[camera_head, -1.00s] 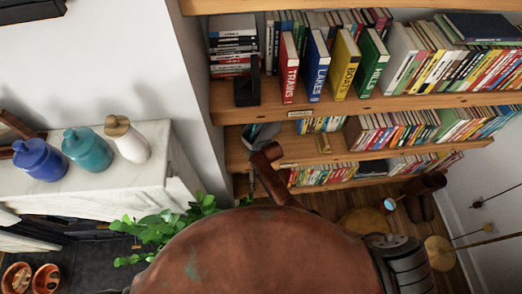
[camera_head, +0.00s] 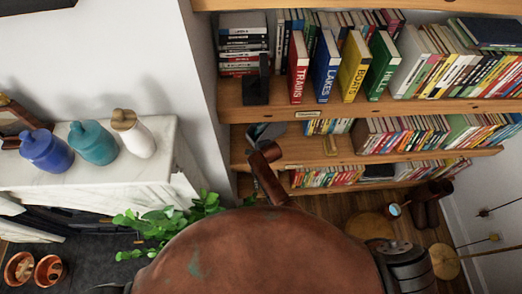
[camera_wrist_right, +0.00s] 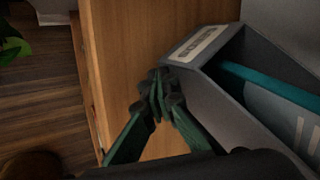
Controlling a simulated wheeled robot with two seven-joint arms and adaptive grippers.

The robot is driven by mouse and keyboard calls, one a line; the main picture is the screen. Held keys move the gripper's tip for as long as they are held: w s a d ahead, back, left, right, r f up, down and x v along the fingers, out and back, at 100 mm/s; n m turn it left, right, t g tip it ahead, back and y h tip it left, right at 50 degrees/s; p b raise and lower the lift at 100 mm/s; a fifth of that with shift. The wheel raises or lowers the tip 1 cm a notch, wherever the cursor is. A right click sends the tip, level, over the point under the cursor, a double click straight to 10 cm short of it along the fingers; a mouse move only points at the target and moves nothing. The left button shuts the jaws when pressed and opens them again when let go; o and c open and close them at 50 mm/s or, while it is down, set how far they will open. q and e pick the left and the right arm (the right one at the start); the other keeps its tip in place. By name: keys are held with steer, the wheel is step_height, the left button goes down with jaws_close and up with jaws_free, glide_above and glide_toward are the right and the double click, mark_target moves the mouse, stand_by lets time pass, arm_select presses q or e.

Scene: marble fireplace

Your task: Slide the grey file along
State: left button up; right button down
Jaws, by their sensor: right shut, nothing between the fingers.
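The grey file (camera_wrist_right: 204,84) is an open-topped holder with a pale label on its narrow end and a teal folder (camera_wrist_right: 270,85) inside. It fills the right of the right wrist view and stands on the wooden shelf. In the head view the file (camera_head: 266,131) shows small on the middle shelf, partly hidden by my arm. My right gripper (camera_wrist_right: 160,92) has dark green fingers, shut and empty. Its tips are right beside the file's left side, near the labelled end; I cannot tell if they touch. My left gripper is in no view.
A black bookend (camera_head: 257,88) stands on the shelf above. A leafy plant (camera_head: 165,225) and marble mantel (camera_head: 165,155) are left.

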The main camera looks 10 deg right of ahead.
steer(key=shift+a, duration=0.3)
steer(key=shift+a, duration=0.35)
steer(key=shift+a+b, duration=0.25)
steer(key=shift+b, duration=0.05)
